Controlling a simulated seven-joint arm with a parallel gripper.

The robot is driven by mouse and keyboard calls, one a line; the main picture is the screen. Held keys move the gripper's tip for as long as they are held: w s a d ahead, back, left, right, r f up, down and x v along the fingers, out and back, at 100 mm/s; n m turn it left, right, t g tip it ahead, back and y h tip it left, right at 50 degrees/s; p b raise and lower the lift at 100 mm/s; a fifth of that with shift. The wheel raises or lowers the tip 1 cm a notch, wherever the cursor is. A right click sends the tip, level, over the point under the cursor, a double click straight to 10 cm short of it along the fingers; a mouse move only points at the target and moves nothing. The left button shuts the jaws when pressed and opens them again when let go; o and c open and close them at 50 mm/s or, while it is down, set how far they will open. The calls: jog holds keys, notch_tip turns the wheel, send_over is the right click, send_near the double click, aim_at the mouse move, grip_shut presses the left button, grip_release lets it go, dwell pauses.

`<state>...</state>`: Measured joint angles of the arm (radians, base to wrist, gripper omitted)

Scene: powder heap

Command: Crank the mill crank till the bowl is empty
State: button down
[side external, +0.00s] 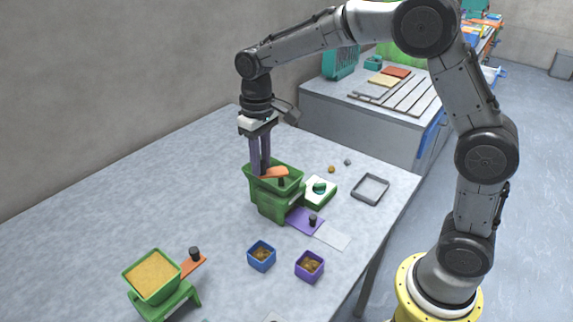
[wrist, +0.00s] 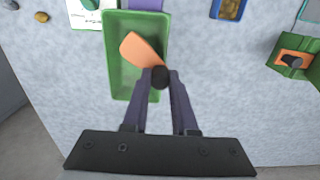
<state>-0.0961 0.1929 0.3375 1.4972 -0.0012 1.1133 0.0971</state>
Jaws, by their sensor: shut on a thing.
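The green mill (side external: 268,200) stands mid-table, with an open green bowl (side external: 290,190) on top. In the wrist view the bowl (wrist: 121,84) shows bare green inside, with no powder visible. The orange mill crank (side external: 272,172) lies across the bowl; in the wrist view it (wrist: 140,52) slants from the bowl's middle to its right rim. My gripper (wrist: 160,80) is shut on the dark knob (wrist: 160,74) at the crank's end. In the side view my gripper (side external: 259,172) points down at the bowl, its fingers partly hiding the crank.
A second green stand at front left holds a box of yellow powder (side external: 153,276) and an orange piece with a black knob (side external: 194,255). Blue (side external: 262,257) and purple (side external: 310,266) boxes hold brown grains. A purple plate (side external: 302,221) and grey tray (side external: 370,189) lie right. The table's left is clear.

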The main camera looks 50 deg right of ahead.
jog(key=c, duration=0.8)
grip_release()
jog(key=shift+r, duration=3.75)
jog(key=shift+r, duration=0.1)
jog(key=s+d+r+t, duration=0.3)
jog(key=s+r, duration=0.6)
jog(key=s, duration=0.4)
jog(key=s+d+f+t, duration=0.1)
jog(key=s+f+t, duration=0.1)
jog(key=s+f, duration=0.8)
jog(key=s, duration=0.3)
jog(key=shift+t, duration=0.3)
